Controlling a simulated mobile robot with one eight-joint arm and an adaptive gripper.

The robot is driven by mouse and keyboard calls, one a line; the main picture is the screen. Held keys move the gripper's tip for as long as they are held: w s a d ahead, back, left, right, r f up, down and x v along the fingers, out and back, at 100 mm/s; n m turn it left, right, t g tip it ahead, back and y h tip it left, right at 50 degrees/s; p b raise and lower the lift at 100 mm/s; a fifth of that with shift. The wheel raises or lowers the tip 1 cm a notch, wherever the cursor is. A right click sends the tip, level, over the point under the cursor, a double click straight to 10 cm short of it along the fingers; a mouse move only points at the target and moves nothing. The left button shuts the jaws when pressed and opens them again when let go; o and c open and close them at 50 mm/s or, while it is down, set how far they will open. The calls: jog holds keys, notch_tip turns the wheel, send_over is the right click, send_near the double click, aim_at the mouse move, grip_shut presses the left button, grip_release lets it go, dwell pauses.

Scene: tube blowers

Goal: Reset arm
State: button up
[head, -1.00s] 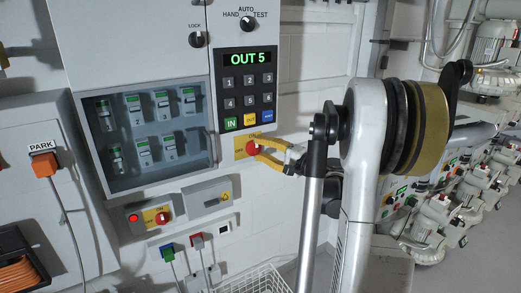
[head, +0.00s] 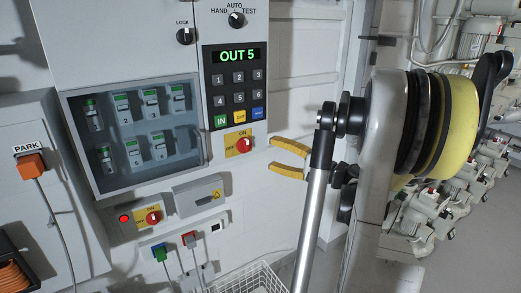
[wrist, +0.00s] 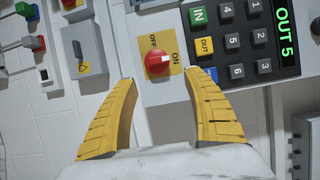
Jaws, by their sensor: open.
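My gripper (head: 273,158) has yellow fingers that are apart and empty, to the right of and a little below the red rotary switch (head: 243,145) on its yellow plate. In the wrist view my open gripper (wrist: 162,88) has the red switch (wrist: 157,63) just beyond and between its fingertips, with a visible gap. The ON and OFF marks show beside the knob. My arm covers the wall and machines on the right in the head view.
A keypad (head: 236,90) with a display (head: 236,56) reading OUT 5 is above the switch. A glazed cabinet (head: 138,135) is to the left. A second red switch (head: 153,217), a grey box (head: 198,195) and a wire basket (head: 250,280) are below. Bare wall lies right of the switch.

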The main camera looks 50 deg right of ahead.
jog(key=shift+s+d, duration=0.15)
jog(key=shift+s, duration=0.9)
jog(key=w+a+f+n+g+y, duration=0.1)
jog(key=w+a+n+g, duration=0.1)
jog(key=a, duration=0.6)
jog(key=w+a+f+n+g, duration=0.1)
jog(key=a+f+n+g, duration=0.15)
jog(key=a, duration=0.55)
jog(key=w+a+f+n+g+y, duration=0.1)
jog(key=w+a+n+g, duration=0.15)
jog(key=a, duration=0.55)
jog(key=s+a+f+n+g+h, duration=0.1)
jog(key=s+a+f+n+h, duration=0.1)
jog(key=s+a+n, duration=0.2)
jog(key=s+a+f+n+g+h, duration=0.2)
jog(key=s+a+n, duration=0.3)
jog(key=s+a, duration=0.5)
jog(key=shift+g+h, duration=0.3)
jog(key=shift+h, duration=0.1)
